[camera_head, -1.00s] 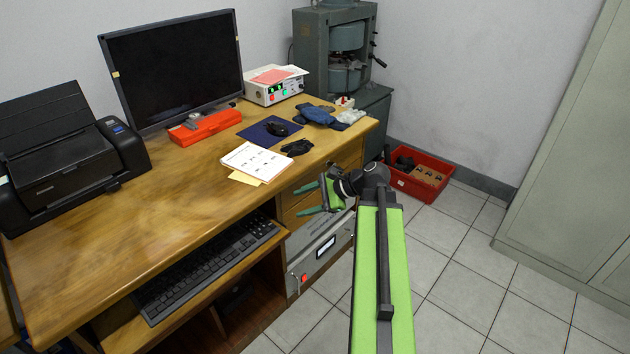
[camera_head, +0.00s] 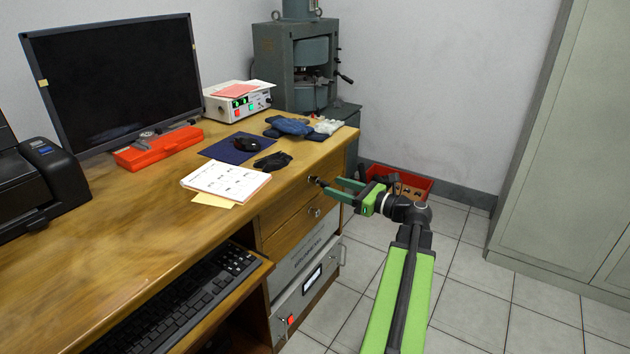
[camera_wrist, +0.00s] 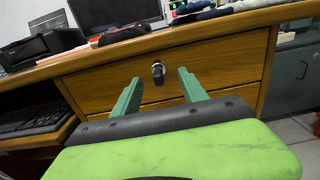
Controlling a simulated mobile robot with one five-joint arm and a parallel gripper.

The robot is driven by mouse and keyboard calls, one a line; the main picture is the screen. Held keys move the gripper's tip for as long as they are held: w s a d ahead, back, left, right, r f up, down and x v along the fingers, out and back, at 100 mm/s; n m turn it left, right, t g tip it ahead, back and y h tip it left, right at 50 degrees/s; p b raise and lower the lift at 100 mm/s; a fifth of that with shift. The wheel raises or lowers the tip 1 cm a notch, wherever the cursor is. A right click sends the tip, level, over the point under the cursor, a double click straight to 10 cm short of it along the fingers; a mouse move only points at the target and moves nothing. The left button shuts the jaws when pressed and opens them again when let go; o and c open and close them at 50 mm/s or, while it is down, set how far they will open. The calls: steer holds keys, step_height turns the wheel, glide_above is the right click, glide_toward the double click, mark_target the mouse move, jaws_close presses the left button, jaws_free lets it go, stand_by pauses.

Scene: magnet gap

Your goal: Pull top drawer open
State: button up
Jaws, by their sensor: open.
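The top drawer (camera_head: 283,208) is a wooden front under the right part of the desk top, and it looks closed. Its small metal knob (camera_wrist: 158,70) shows in the wrist view, ahead of and between the two green fingers. My gripper (camera_wrist: 156,88) is open and empty, facing the drawer front. In the head view my gripper (camera_head: 338,188) is at the drawer's height, with its fingertips close to the knob. I cannot tell whether they touch it. A second drawer (camera_head: 290,236) with its own knob (camera_head: 314,212) lies just below.
The desk top (camera_head: 130,215) overhangs the drawer. A red crate (camera_head: 420,183) stands on the floor behind my gripper. The tiled floor (camera_head: 360,262) before the drawers is clear.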

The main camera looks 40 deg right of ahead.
mark_target(323, 181)
steer(key=x, duration=0.5)
steer(key=shift+w+a, duration=0.2)
steer(key=shift+w, duration=0.1)
steer(key=shift+c, duration=0.2)
jaws_close()
steer(key=shift+s, duration=0.1)
steer(key=v, duration=0.9)
stand_by(0.5)
steer(key=shift+d, duration=0.1)
steer(key=v, duration=0.9)
stand_by(0.4)
steer(key=shift+d, duration=0.1)
